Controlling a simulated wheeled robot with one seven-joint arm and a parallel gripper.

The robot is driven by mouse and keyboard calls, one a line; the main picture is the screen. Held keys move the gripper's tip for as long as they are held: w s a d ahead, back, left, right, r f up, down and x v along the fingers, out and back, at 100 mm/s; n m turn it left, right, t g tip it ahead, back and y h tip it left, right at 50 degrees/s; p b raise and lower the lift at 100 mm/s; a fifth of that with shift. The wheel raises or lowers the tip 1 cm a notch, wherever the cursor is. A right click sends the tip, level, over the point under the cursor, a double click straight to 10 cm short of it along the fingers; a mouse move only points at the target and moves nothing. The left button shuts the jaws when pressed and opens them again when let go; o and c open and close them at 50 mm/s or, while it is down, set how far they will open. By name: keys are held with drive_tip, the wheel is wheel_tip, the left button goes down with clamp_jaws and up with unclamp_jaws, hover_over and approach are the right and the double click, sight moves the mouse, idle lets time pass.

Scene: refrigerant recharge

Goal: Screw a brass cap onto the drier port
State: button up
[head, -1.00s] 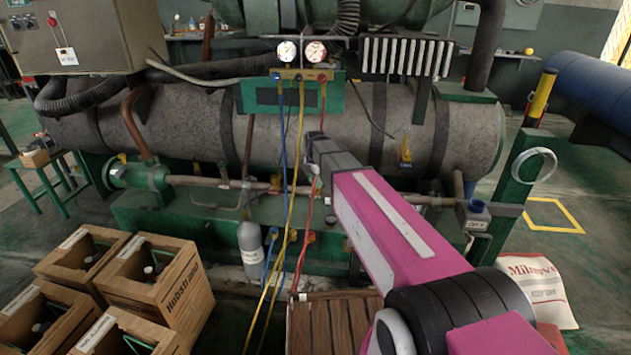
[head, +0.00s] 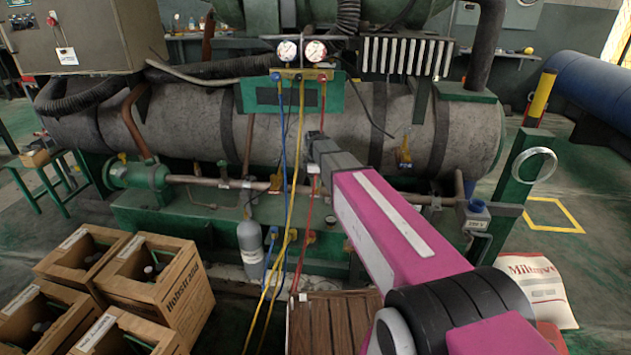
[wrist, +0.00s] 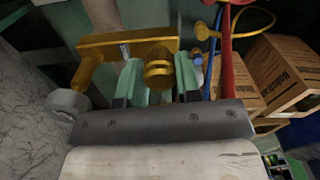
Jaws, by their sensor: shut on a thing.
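In the wrist view my gripper (wrist: 158,80) has its two pale green fingers on either side of a round, stepped brass cap (wrist: 157,62), shut on it. The cap lies right against a yellow-brass fitting (wrist: 120,46) in the picture, with an arm bending down at the left. I cannot tell whether the cap is seated on a port there. In the head view my gripper (head: 314,142) is at the pipework in front of the grey tank, beside the red hose. Its fingers and the cap are too small or hidden there. No drier port can be made out for certain.
Yellow, blue and red hoses (head: 288,190) hang from the gauge manifold (head: 300,76) close to my gripper. The red hose (wrist: 227,45) also passes right of the fingers. Wooden crates (head: 160,285) stand at lower left. A grey cylinder (head: 250,250) stands below the pipes.

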drive_tip(key=shift+m, duration=0.4)
drive_tip(key=shift+f+m, duration=0.1)
drive_tip(key=shift+m, duration=1.5)
drive_tip(key=shift+m, duration=0.8)
drive_tip(key=o, duration=1)
drive_tip(key=shift+r, duration=2.3)
